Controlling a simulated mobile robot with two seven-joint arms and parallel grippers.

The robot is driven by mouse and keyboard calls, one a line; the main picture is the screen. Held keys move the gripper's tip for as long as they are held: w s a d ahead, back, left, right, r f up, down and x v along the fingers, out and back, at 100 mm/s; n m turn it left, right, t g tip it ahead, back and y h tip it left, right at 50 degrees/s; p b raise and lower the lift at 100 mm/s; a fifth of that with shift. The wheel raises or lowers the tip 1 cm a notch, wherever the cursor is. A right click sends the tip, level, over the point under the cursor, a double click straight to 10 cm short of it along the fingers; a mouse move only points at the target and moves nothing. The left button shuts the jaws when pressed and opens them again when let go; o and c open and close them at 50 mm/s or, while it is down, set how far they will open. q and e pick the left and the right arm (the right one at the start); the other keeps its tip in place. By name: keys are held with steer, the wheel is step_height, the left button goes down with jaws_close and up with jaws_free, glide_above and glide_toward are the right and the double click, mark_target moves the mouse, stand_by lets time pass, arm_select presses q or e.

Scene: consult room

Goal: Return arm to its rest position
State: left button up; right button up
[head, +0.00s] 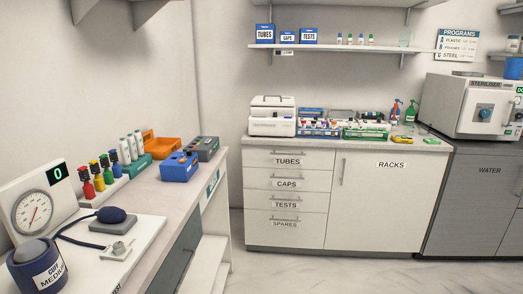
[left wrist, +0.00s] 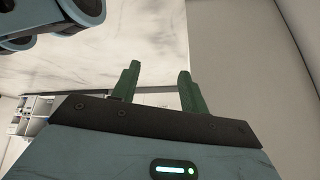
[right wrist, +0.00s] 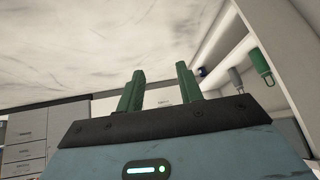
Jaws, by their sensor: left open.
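Neither arm shows in the head view. In the left wrist view my left gripper (left wrist: 156,88) is open, its two green fingers apart with nothing between them. A dark blue-grey part of my own body shows at the top left of that view. In the right wrist view my right gripper (right wrist: 160,90) has its two green fingers apart with nothing between them. Both grippers are clear of the counters, with pale surfaces behind them.
A near counter (head: 170,199) on the left bears a pressure gauge (head: 36,212), a cuff roll (head: 38,264), coloured bottles and a blue box (head: 180,167). A back counter (head: 270,141) holds racks and a white case. A steriliser (head: 477,106) stands right. The floor (head: 300,270) is clear.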

arm_select(q)
steer(key=d+n, duration=0.4)
steer(key=d, duration=0.4)
steer(key=w+r+t+p, duration=0.2)
steer(key=w+r+p, duration=0.4)
steer(key=r+p, duration=0.2)
step_height(320, 180, up, 3)
steer(key=shift+w+a+f+t+p, duration=0.1)
steer(key=shift+w+a+t+p, duration=0.15)
steer(key=shift+a+t+p, duration=0.2)
arm_select(e)
steer(key=w+r+t, duration=0.1)
steer(key=w+r, duration=0.4)
steer(key=r, duration=0.5)
steer(key=shift+w+d+r+t, duration=0.25)
steer(key=shift+w+d+t, duration=0.15)
steer(key=shift+d, duration=0.05)
steer(key=shift+s+f, duration=0.1)
steer(key=shift+w+a, duration=0.15)
steer(key=shift+w, duration=0.05)
